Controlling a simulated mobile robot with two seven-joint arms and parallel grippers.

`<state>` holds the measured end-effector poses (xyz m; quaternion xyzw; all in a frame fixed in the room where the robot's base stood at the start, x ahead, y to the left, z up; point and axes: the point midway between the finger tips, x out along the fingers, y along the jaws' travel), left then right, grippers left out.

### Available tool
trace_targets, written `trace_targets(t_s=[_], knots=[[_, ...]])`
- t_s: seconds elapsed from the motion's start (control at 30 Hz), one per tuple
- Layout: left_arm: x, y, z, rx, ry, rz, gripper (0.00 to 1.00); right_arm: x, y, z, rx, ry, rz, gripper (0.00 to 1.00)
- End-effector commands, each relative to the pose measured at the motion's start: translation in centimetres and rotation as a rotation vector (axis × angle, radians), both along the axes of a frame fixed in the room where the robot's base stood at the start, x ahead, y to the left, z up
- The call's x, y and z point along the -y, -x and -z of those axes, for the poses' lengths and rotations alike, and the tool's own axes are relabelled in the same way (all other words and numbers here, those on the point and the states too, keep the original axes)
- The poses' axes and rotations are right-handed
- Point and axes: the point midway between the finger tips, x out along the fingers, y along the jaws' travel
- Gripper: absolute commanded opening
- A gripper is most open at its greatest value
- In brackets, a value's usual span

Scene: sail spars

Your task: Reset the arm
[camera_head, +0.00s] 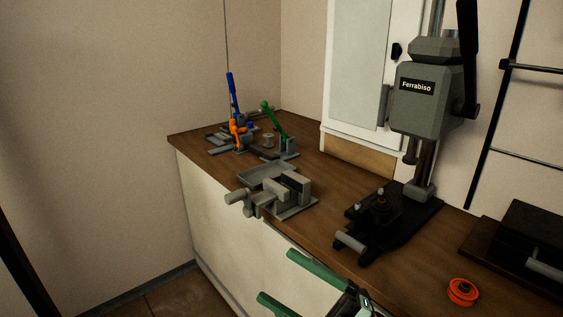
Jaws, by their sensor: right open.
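My right gripper (276,275) comes in at the bottom edge of the head view. Its two green fingers are spread apart with nothing between them. They show in front of the pale front of the workbench cabinet, close to the bench's front edge. Only part of the gripper body shows, and the rest of the right arm is cut off by the frame. My left gripper is not in view.
The wooden bench (330,207) carries a grey vise (291,190), a Ferrabiso drill press (427,98), an orange round part (462,292) and a dark box (530,235). Clamps with blue (231,95), orange and green handles stand at the far end. Open floor lies left.

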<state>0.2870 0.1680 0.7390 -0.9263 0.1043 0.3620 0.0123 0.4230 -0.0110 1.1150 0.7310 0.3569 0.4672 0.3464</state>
Motion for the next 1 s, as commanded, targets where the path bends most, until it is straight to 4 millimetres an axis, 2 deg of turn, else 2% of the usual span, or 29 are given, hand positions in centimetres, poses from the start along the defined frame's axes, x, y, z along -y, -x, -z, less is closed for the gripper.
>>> trace_targets(t_s=[0.13, 0.27, 0.3, 0.4, 0.5, 0.6, 0.7, 0.8, 1.0], knots=[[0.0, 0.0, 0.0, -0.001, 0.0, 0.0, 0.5, 3.7, -2.8, 6.3, -0.383, -0.155, 0.237, 0.99], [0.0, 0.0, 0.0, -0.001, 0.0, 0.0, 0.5, 7.6, -2.9, 14.3, -0.733, -0.243, 0.44, 0.99], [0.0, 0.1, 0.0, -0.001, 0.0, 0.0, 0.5, 8.8, -2.3, 17.1, -0.845, -0.263, 0.502, 0.99], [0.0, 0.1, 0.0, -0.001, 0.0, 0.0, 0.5, 11.4, 0.4, 23.7, -1.106, -0.297, 0.637, 0.99], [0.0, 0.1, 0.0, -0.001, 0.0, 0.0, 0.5, 13.3, 4.3, 29.4, -1.336, -0.314, 0.747, 0.99], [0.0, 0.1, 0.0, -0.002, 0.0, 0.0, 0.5, 14.6, 8.3, 33.5, -1.516, -0.319, 0.827, 0.99], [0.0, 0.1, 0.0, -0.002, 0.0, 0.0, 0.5, 15.3, 11.3, 36.0, -1.64, -0.32, 0.879, 0.99], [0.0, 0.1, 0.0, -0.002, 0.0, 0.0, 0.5, 15.6, 13.1, 37.2, -1.708, -0.319, 0.906, 0.99], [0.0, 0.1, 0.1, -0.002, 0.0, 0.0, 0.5, 15.7, 13.8, 37.6, -1.731, -0.317, 0.914, 0.99]])
